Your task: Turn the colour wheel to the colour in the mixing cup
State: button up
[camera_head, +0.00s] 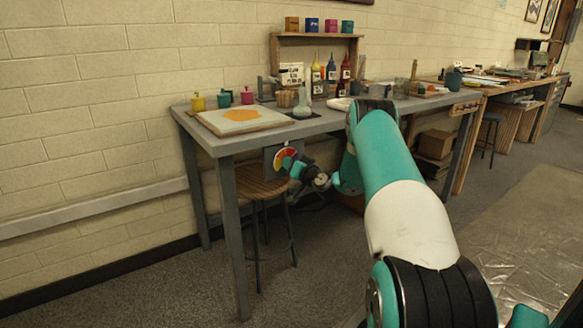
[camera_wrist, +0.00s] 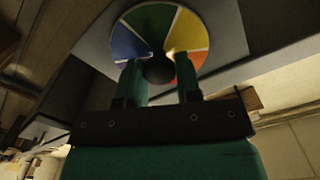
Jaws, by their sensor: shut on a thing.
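The colour wheel (camera_head: 285,158) hangs on a grey panel below the front edge of the table. The wrist view shows its blue, green, yellow and orange-red wedges around a dark central knob (camera_wrist: 159,68). My gripper (camera_wrist: 160,76) has its two fingers on either side of this knob and is shut on it. In the head view my gripper (camera_head: 298,167) partly covers the wheel. No pointer mark is clear. I cannot tell which vessel is the mixing cup, nor see any colour inside one.
On the grey table (camera_head: 230,142) lies a tray (camera_head: 205,120) with an orange patch. Small yellow (camera_head: 198,103), green (camera_head: 225,99) and magenta (camera_head: 247,96) pots stand behind it. Paint bottles (camera_head: 331,69) stand by a wooden shelf. A stool (camera_head: 262,184) is under the table.

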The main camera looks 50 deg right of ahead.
jog(key=m, duration=0.6)
jog(key=shift+d, duration=0.1)
jog(key=shift+m, duration=0.4)
jog(key=o, duration=0.9)
jog(key=b+v, duration=1.3)
jog(key=v, duration=0.4)
jog(key=shift+s, duration=0.25)
jog(key=shift+f, duration=0.1)
